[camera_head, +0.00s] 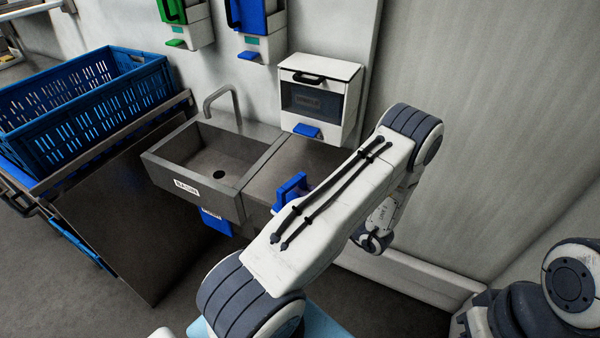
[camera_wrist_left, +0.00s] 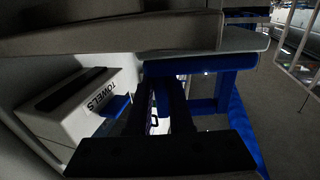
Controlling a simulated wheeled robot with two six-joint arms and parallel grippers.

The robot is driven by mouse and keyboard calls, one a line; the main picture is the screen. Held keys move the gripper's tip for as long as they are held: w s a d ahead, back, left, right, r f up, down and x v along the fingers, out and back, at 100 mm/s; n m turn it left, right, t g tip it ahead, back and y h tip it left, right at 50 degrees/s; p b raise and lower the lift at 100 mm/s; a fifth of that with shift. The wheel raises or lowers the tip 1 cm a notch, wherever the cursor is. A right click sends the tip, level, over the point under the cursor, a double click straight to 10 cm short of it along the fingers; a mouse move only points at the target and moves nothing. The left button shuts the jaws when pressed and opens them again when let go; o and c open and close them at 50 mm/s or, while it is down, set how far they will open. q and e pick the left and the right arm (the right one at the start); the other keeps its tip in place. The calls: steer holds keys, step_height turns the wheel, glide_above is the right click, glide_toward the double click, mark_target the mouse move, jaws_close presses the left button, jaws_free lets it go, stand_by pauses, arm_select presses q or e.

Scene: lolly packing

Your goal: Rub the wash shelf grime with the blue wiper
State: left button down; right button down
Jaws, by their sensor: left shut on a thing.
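The blue wiper (camera_head: 291,190) shows in the head view at the front edge of the wash shelf (camera_head: 300,158), partly behind my left arm. In the left wrist view, the blue wiper (camera_wrist_left: 200,65) lies across the tips of my left gripper (camera_wrist_left: 160,95), whose dark fingers are shut on it. The gripper itself is hidden behind my arm in the head view. I cannot tell whether the wiper touches the shelf. No grime can be made out; part of the shelf is covered by my arm. My right gripper is out of view.
The sink basin (camera_head: 208,158) with its curved tap (camera_head: 214,96) adjoins the shelf on the left. A white towel dispenser (camera_head: 345,75) hangs above the shelf and shows in the wrist view (camera_wrist_left: 80,103). A blue crate (camera_head: 75,128) stands at far left.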

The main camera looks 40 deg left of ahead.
arm_select(q)
steer(key=shift+s+d, duration=0.1)
steer(key=shift+s, duration=0.3)
step_height(320, 180, up, 8)
steer(key=p, duration=0.6)
stand_by(0.4)
steer(key=w+d+f+m+t+h, duration=0.2)
steer(key=d+t, duration=0.3)
steer(key=d, duration=0.5)
steer(key=w+d+f+m+t+h, duration=0.2)
steer(key=d+m+t, duration=0.3)
steer(key=d, duration=0.5)
steer(key=shift+d+f+m+t, duration=0.2)
steer(key=shift+f+m+t, duration=0.1)
steer(key=shift+f+t, duration=0.25)
steer(key=shift+w, duration=0.1)
